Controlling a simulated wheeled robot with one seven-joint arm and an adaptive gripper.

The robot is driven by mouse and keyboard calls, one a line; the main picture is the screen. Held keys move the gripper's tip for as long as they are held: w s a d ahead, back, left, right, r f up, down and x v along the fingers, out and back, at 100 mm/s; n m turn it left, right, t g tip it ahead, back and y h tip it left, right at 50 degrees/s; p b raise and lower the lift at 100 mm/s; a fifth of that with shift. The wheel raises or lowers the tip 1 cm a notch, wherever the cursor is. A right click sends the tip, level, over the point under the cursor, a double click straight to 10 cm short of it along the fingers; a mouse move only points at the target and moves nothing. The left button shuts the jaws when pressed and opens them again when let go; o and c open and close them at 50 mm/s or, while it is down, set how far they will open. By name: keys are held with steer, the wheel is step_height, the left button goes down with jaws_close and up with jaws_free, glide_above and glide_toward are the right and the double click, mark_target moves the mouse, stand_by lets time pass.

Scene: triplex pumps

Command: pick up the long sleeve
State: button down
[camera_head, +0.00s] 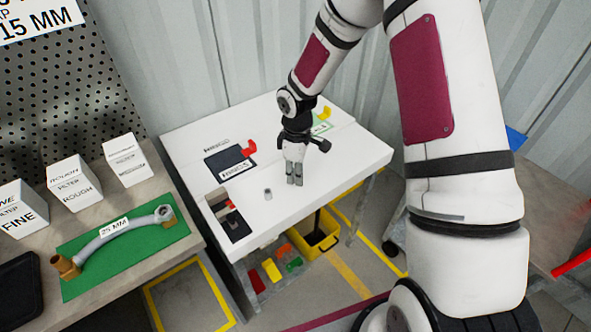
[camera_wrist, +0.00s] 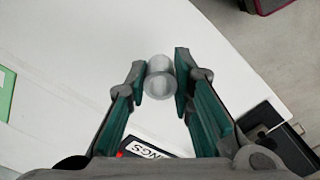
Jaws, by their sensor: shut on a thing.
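My gripper (camera_head: 294,180) is over the white table (camera_head: 345,160), low and close to its surface, pointing down. In the wrist view its two green-sided fingers (camera_wrist: 160,78) are shut on a grey cylindrical sleeve (camera_wrist: 160,85), with one finger on each side of it. The sleeve's round end faces the camera. In the head view the fingers mostly hide it, and I cannot tell whether it touches the table. Another short grey sleeve (camera_head: 268,194) stands upright on the table, just left of my gripper.
A dark tray (camera_head: 238,228) with red and grey parts lies at the table's left front edge. A black labelled mat (camera_head: 228,162) with a red part lies behind it. A yellow bin (camera_head: 318,243) is below. A bench (camera_head: 110,175) with boxes and a hose stands left.

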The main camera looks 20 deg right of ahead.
mark_target(278, 205)
steer(key=s+a+r, duration=0.1)
steer(key=s+a, duration=0.2)
steer(key=s, duration=1)
steer(key=w+d+r+m+p, duration=0.2)
steer(key=w+d+r+m, duration=0.2)
steer(key=w+r+m, duration=0.55)
steer(key=s+a+f+n+b, duration=0.1)
steer(key=s+f+n+b, duration=0.8)
steer(key=s, duration=0.3)
steer(key=shift+m, duration=0.25)
steer(key=w, duration=0.5)
steer(key=w+f, duration=0.1)
steer(key=w, duration=0.4)
steer(key=w+b, duration=0.1)
steer(key=w, duration=0.4)
steer(key=shift+a+f, duration=0.25)
steer(key=shift+f, duration=0.05)
steer(key=shift+f+b, duration=0.4)
steer(key=shift+f, duration=1.3)
steer(key=shift+f, duration=0.1)
steer(key=c, duration=1.8)
jaws_free()
steer(key=shift+f, duration=0.1)
steer(key=o, duration=0.4)
